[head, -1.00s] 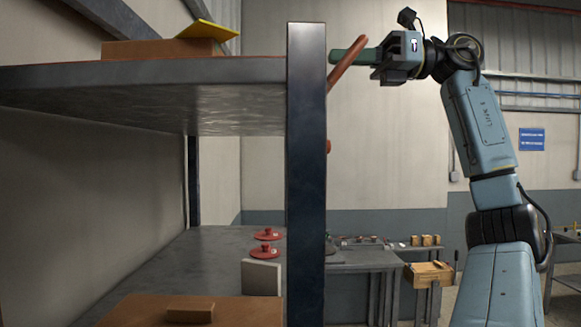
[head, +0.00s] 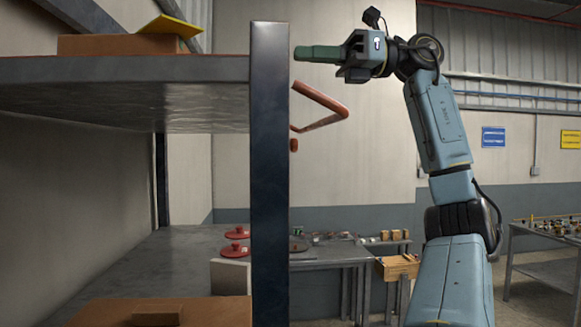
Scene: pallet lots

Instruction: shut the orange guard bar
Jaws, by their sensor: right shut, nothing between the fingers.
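The orange guard bar (head: 330,103) shows in the head view as a bent tube just right of the dark upright post (head: 269,180). Its bend points right and its two ends reach back toward the post. Where it meets the post is hidden behind the post. My right gripper (head: 300,53) is above the bar, with its green fingers pointing left toward the top of the post. The fingers are shut and empty, and a gap shows between them and the bar. My left gripper is not in view.
The upper shelf (head: 120,70) holds a brown box (head: 115,45) and a yellow sheet (head: 168,25). A workbench (head: 335,256) stands behind; the space right of the post is open.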

